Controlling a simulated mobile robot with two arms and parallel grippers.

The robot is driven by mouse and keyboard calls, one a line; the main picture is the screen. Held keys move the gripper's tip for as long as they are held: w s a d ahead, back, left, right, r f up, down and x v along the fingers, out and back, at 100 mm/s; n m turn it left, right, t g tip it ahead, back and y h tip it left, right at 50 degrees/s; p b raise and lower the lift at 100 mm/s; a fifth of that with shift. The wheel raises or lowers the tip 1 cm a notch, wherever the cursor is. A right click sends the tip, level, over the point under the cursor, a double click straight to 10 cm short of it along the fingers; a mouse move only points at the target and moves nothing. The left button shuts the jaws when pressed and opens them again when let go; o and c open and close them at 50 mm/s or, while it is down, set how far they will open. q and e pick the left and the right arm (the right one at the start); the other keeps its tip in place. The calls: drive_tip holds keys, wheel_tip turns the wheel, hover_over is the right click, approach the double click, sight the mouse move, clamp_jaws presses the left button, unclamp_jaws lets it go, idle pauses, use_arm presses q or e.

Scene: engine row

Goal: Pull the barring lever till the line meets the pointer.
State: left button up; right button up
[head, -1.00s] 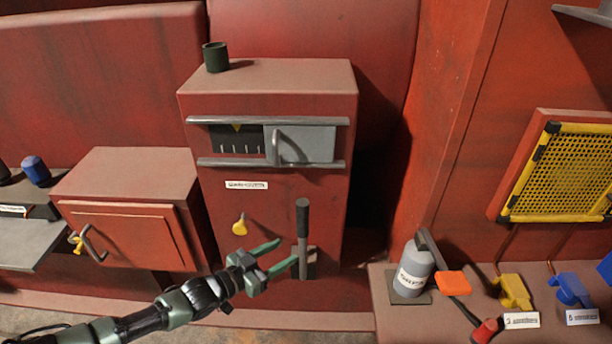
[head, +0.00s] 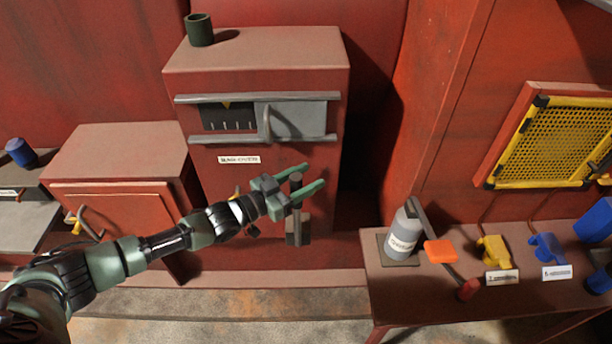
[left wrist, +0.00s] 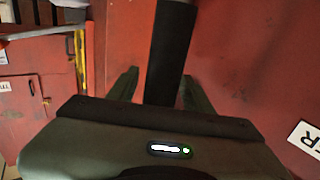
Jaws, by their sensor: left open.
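The barring lever (head: 297,206) stands on the front of the red cabinet, with a dark grip and a grey lower part in a bracket. My left gripper (head: 314,177) is open, with its green fingers on either side of the lever's grip. The left wrist view shows the dark grip (left wrist: 170,55) between the two fingers; I cannot tell whether they touch it. Above, the cabinet window shows a dark scale (head: 228,119) with several pale marks and a yellow pointer (head: 226,105) at its top edge. The pointer is too small to judge against one line. My right gripper is out of view.
A grey sliding cover (head: 300,120) with a handle covers the window's right part. A low red box (head: 115,205) stands at left. At right, a bench (head: 385,285) holds a grey bottle (head: 404,236) and yellow and blue parts. A dark green cup (head: 199,31) stands on the cabinet.

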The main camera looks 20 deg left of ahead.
use_arm(q)
clamp_jaws()
idle(1.4)
